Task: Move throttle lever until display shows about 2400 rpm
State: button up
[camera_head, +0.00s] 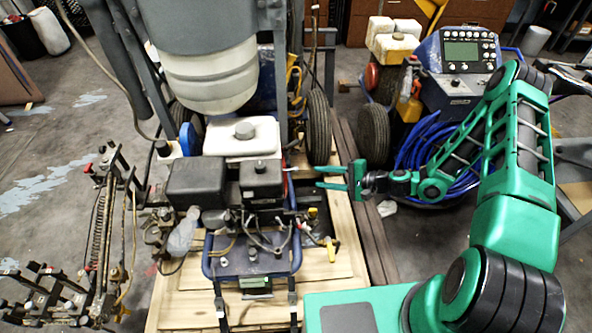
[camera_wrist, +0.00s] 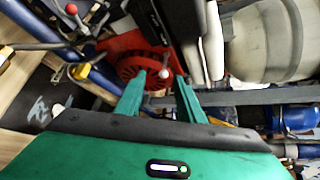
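My gripper (camera_head: 318,177) is in the middle of the head view, at the right side of the engine, fingers pointing left. In the wrist view its two green fingers (camera_wrist: 160,77) are spread apart with nothing clamped between them. A small white round knob (camera_wrist: 164,73), possibly the throttle lever's end, appears between the fingertips in front of a red round engine cover (camera_wrist: 140,66). I cannot tell its depth from the fingers. The display (camera_head: 462,50) is a greenish screen on the blue console at the upper right; its reading is too small to make out.
The engine's black box (camera_head: 195,183) and white tank (camera_head: 241,137) stand left of my gripper. A yellow-handled valve (camera_head: 330,245) sits below it. A black wheel (camera_head: 318,128) is just above. A blue hose coil (camera_head: 425,150) lies to the right, behind my arm.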

aim_at(296, 168)
jog(key=w+a+f+m+t, duration=0.1)
jog(key=w+a, duration=0.1)
jog(key=a, duration=0.1)
jog(key=w+a+f+m, duration=0.1)
jog(key=w+a+f, duration=0.1)
jog(key=w+a, duration=0.1)
jog(key=w+a+f+m+t, duration=0.1)
jog(key=w+a, duration=0.2)
jog(key=shift+w+f+t, duration=0.15)
jog(key=shift+t, duration=0.15)
dwell(0.3)
grip_shut()
